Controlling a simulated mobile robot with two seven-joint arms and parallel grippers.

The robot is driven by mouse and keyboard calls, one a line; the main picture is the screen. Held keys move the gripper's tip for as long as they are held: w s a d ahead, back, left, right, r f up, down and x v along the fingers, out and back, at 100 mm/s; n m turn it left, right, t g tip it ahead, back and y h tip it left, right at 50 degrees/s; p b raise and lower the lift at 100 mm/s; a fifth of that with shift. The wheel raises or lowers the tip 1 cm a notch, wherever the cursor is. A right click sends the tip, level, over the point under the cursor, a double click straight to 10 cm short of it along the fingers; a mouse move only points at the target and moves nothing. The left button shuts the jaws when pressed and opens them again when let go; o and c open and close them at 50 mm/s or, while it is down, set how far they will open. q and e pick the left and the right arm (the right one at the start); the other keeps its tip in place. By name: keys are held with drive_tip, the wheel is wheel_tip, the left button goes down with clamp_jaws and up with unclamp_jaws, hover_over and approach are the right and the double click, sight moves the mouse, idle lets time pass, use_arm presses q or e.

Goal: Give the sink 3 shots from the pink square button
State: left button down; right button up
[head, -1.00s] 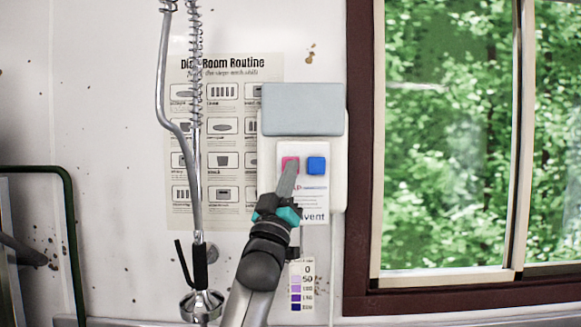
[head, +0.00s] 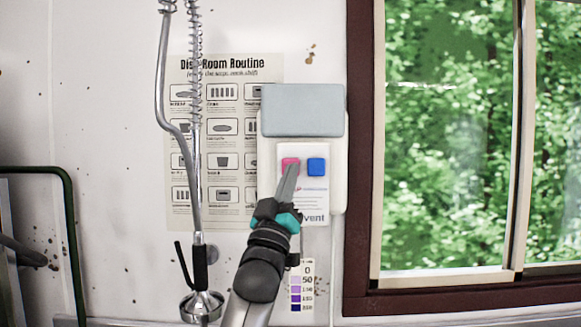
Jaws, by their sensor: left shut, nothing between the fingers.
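The pink square button (head: 289,163) is on the left of a white panel on a wall-mounted dispenser (head: 303,118). The gripper covers part of the label below the buttons. The sink itself is not visible, and my right gripper is not in view.
A spray hose with a metal pipe (head: 196,170) hangs left of the dispenser, before a poster (head: 225,75). A purple-scale test strip chart (head: 301,285) is below the panel. A brown-framed window (head: 362,150) is on the right. A dark green rail (head: 70,220) stands far left.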

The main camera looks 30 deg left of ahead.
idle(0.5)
use_arm(q)
drive_tip(key=shift+w+a, duration=0.15)
drive_tip(key=shift+w, duration=0.15)
